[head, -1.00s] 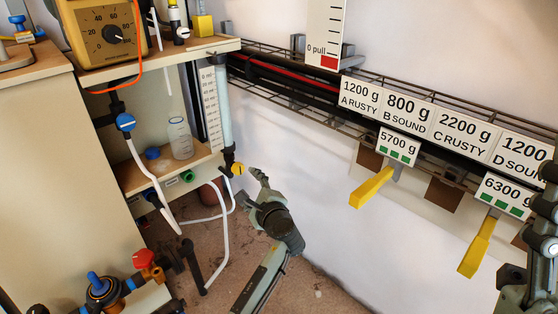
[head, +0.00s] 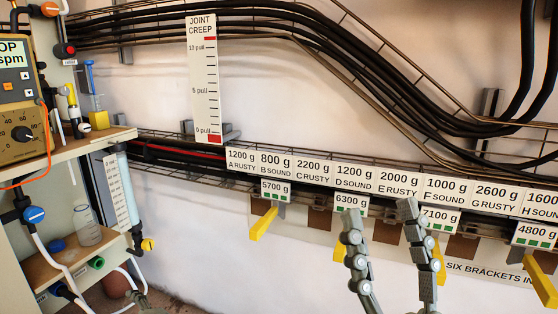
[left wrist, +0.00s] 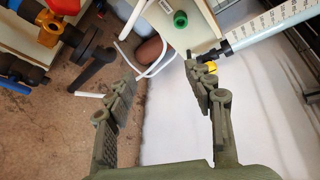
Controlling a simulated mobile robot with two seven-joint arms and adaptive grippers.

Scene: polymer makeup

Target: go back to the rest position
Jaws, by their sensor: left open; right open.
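My right gripper (head: 379,212) shows at the lower right of the head view. Its two grey fingers point up and stand apart, with nothing between them. They show in front of the wall below the row of weight labels. My left gripper (left wrist: 160,78) is open and empty in the left wrist view, above the brown floor and beside the white wall.
A bench with shelves (head: 85,262) carries a beaker (head: 86,226), tubing and a clear column (head: 127,192) at the left. A cable tray (head: 170,150) runs along the wall. Yellow brackets (head: 263,224) jut out below the labels. The red valve (left wrist: 62,6) is near my left gripper.

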